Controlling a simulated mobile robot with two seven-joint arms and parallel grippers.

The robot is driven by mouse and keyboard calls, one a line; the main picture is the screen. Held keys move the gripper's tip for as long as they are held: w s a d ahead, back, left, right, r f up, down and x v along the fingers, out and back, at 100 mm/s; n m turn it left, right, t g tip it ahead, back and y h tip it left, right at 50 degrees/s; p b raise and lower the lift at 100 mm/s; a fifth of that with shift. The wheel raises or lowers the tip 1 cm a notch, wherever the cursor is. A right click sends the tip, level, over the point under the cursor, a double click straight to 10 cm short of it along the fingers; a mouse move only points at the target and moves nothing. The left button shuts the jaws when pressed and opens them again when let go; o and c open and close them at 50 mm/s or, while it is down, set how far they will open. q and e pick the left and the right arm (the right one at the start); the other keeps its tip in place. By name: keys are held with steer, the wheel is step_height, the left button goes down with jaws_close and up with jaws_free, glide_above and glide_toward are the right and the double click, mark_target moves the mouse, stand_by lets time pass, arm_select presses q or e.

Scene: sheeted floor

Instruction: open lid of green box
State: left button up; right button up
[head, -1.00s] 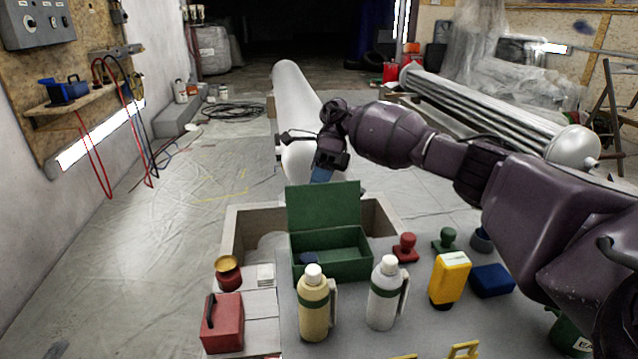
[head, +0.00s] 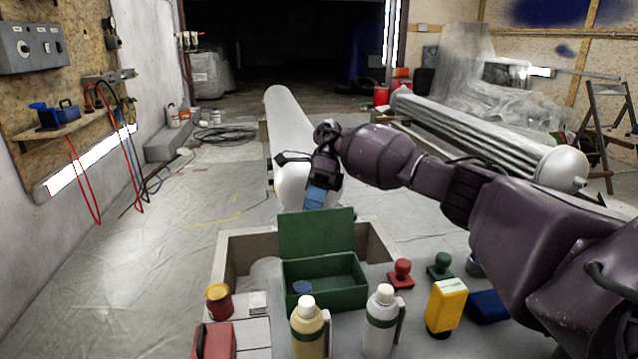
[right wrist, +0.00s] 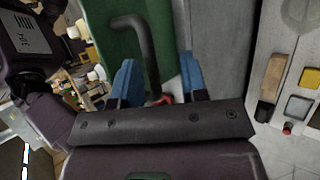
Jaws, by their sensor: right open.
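The green box (head: 338,292) stands on the grey table in the head view. Its lid (head: 316,234) is up, standing roughly upright at the back edge. A small dark blue item (head: 302,287) lies inside the box. My right gripper (head: 315,198) is above and behind the raised lid, with blue fingertips pointing down. In the right wrist view my right gripper (right wrist: 158,85) is open, with its two blue fingers apart. A green surface (right wrist: 115,35) and a dark bent bar (right wrist: 140,45) show there beyond the fingers. My left gripper is out of view.
A cream bottle (head: 308,335), a white bottle (head: 381,325), a yellow item (head: 446,306), red (head: 401,276) and green (head: 440,267) knobbed items and a red box (head: 214,342) stand around the green box. A pale bin (head: 228,260) lies behind it.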

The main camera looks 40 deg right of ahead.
steer(key=v, duration=0.9)
steer(key=shift+b, duration=0.45)
stand_by(0.7)
